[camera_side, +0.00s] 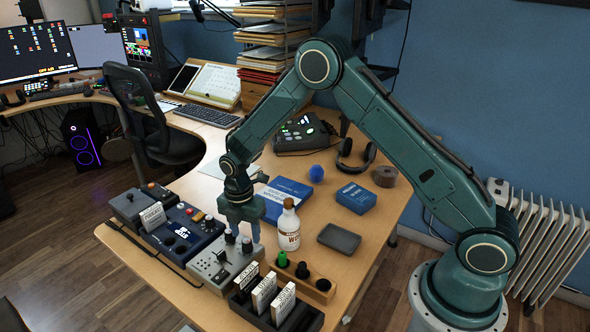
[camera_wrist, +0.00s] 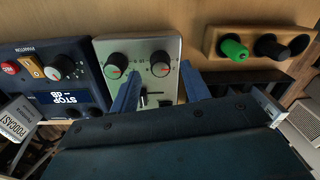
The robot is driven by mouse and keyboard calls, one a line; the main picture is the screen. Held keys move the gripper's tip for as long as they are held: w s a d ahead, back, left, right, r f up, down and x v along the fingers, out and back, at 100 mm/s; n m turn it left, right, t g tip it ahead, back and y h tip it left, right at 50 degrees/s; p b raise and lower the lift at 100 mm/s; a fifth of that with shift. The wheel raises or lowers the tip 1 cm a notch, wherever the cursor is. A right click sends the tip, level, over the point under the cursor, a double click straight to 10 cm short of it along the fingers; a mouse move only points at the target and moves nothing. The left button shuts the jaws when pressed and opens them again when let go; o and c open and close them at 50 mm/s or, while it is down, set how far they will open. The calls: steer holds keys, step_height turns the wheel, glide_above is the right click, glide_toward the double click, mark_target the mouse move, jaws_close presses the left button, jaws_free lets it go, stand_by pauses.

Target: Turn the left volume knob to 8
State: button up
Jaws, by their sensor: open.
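A light grey control panel (camera_side: 213,269) stands on the desk, with two black round knobs on top. My gripper (camera_side: 243,225) points down over the panel. In the wrist view my gripper (camera_wrist: 160,70) has its fingers apart and empty. The right knob appears between the fingertips, and the left knob lies outside, left of the left finger. Contact cannot be told.
A dark blue panel (camera_wrist: 31,56) with a display adjoins on the left. A white bottle (camera_side: 287,228) stands close to my gripper. Card stands (camera_side: 270,318) are at the front.

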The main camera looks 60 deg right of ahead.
mark_target(247, 240)
steer(key=shift+f, duration=1.5)
steer(key=shift+c, duration=0.2)
steer(key=c, duration=1)
